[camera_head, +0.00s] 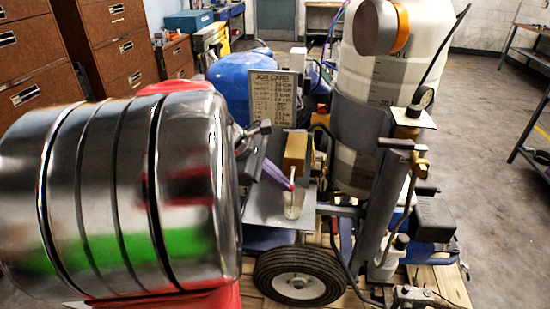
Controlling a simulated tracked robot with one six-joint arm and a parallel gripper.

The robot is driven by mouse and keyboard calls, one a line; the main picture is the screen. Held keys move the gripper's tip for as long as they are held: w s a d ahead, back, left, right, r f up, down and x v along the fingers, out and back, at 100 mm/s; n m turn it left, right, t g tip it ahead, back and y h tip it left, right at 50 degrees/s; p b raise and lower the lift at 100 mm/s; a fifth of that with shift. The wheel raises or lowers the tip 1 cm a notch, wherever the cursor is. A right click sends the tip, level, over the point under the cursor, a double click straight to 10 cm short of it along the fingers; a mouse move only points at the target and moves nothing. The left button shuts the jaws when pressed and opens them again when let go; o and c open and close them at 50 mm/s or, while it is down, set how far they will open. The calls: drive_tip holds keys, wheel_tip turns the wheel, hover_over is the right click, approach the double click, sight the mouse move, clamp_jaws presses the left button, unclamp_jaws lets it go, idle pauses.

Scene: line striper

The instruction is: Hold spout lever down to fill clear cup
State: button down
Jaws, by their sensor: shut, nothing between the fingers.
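A small clear cup (293,204) stands upright on a grey metal shelf (262,213), below a brass-coloured box (295,153). A thin pale stem (293,174) comes down from the box toward the cup; a small red spot shows beside it. I cannot clearly make out the spout lever or whether it is pressed. My gripper (284,181) appears as the tapered purple end reaching from the left, its tip close to the stem just above the cup. It is shut and empty. Whether it touches anything, and the cup's fill level, are too small to tell.
A job card (273,97) stands behind the shelf. A large white tank (390,60) and a grey post (386,200) with brass fittings stand to the right. A black-tyred wheel (299,277) is below on a wooden pallet (447,285). Open floor lies at far right.

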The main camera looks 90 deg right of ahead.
drive_tip(key=shift+a+f, duration=0.2)
drive_tip(key=shift+f, duration=0.35)
drive_tip(key=shift+s, duration=0.15)
idle(0.8)
idle(3.0)
drive_tip(key=shift+r, duration=0.15)
idle(1.8)
drive_tip(key=shift+r, duration=0.65)
drive_tip(key=shift+r, duration=0.1)
drive_tip(key=v, duration=1.4)
